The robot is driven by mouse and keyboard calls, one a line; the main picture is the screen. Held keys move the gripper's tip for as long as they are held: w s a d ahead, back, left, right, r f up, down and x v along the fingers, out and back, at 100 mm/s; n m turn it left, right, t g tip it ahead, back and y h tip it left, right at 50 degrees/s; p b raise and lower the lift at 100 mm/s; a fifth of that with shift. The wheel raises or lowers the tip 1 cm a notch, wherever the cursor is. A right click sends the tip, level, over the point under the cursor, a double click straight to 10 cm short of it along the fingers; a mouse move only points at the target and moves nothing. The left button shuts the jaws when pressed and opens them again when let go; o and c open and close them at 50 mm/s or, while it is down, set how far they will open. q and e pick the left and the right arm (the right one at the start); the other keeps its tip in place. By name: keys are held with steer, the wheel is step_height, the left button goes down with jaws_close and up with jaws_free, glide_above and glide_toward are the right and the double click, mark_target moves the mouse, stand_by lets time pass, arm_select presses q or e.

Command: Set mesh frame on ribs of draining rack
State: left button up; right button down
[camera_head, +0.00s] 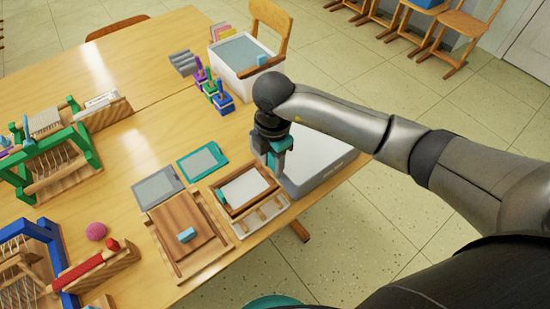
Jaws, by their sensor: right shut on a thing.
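The mesh frame (245,188) is a small brown wooden rectangle around a pale mesh. It lies over or just above a light wooden draining rack (262,218), whose slatted near part shows below it. The frame covers the rest of the rack, and I cannot tell whether the two touch. My right gripper (273,164), with teal parts, points down at the frame's far right corner and is shut on it. The fingertips are partly hard to make out. My left gripper is not in view.
A pale grey shallow tub (318,158) stands close to the right of the rack. A brown wooden board (183,235) with a blue block lies to the left. Grey (157,187) and teal-edged (202,161) panels lie behind. Looms (50,160) stand far left.

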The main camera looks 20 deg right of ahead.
mark_target(273, 173)
steer(key=shift+f+b, duration=0.5)
steer(key=shift+f, duration=0.15)
step_height(273, 173, down, 3)
steer(key=b, duration=0.3)
steer(key=shift+f, duration=0.2)
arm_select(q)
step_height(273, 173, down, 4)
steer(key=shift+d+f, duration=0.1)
arm_select(e)
steer(key=shift+r, duration=0.2)
arm_select(q)
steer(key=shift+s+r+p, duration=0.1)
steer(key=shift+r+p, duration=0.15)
steer(key=shift+p, duration=0.05)
arm_select(e)
steer(key=shift+f, duration=0.15)
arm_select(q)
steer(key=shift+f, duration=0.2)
arm_select(e)
steer(key=shift+f, duration=0.45)
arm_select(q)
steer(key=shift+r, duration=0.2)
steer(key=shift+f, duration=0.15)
arm_select(e)
steer(key=shift+f, duration=0.25)
arm_select(q)
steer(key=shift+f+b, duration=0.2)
steer(key=shift+b, duration=0.15)
arm_select(e)
steer(key=shift+f, duration=0.35)
